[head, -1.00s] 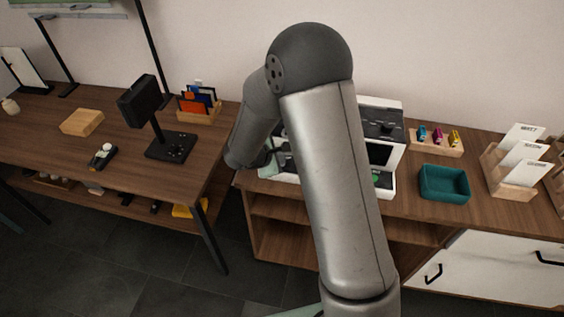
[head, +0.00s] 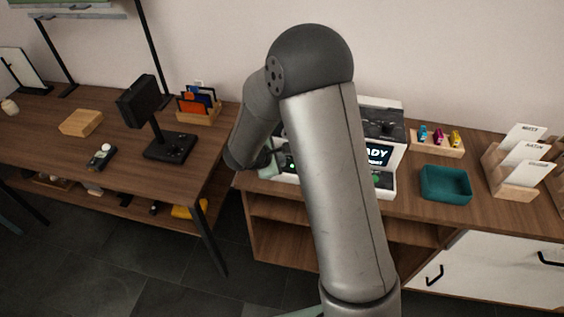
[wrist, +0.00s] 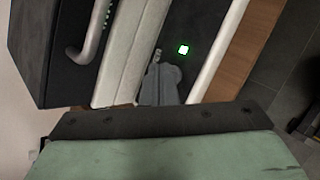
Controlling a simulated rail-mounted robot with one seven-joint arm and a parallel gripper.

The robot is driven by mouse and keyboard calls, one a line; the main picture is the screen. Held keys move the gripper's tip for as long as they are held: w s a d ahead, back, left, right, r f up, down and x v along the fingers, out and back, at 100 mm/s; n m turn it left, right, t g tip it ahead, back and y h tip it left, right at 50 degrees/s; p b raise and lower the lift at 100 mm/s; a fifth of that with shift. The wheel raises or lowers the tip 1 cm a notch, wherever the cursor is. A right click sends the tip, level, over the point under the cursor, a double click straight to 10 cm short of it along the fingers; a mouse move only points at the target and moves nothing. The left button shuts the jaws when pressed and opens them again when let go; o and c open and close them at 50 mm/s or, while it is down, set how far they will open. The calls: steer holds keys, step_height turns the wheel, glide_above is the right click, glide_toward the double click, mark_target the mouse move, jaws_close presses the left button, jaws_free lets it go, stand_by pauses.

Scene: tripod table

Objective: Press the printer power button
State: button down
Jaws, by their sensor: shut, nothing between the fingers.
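The printer (head: 387,125) is a white and dark machine on the right-hand cabinet, partly hidden behind my arm. In the wrist view a small square button (wrist: 183,49) glows green on the dark front panel. My gripper (wrist: 160,83) is shut and empty, with its fingertips close to the lit button and appearing just beside it. I cannot tell whether they touch the panel. In the head view the fingertips are mostly hidden; a pale green part of the gripper shows left of the printer.
A teal tray (head: 445,185), a wooden holder with coloured items (head: 437,146) and a card rack (head: 519,170) stand right of the printer. The left desk (head: 120,125) holds a black stand (head: 160,125) and a wooden block (head: 81,123). A gap separates desk and cabinet.

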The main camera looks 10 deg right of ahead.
steer(key=shift+r, duration=0.65)
steer(key=shift+r, duration=0.1)
step_height(320, 180, up, 6)
steer(key=p, duration=0.3)
stand_by(0.3)
steer(key=s+d+r+m+g, duration=0.2)
steer(key=s+d+r+m, duration=0.15)
steer(key=s, duration=0.35)
steer(key=s+d+r+m+g, duration=0.25)
steer(key=s+r+m, duration=0.2)
steer(key=s, duration=0.25)
steer(key=s+a+r+m+y, duration=0.1)
steer(key=s+a+m+y, duration=0.1)
steer(key=s, duration=0.5)
steer(key=s+a+r+m+y, duration=0.1)
steer(key=s+a+m+y, duration=0.2)
steer(key=s+m+y, duration=0.2)
steer(key=s+m+g, duration=0.1)
steer(key=s+m, duration=0.1)
steer(key=s, duration=0.1)
steer(key=shift+s, duration=0.15)
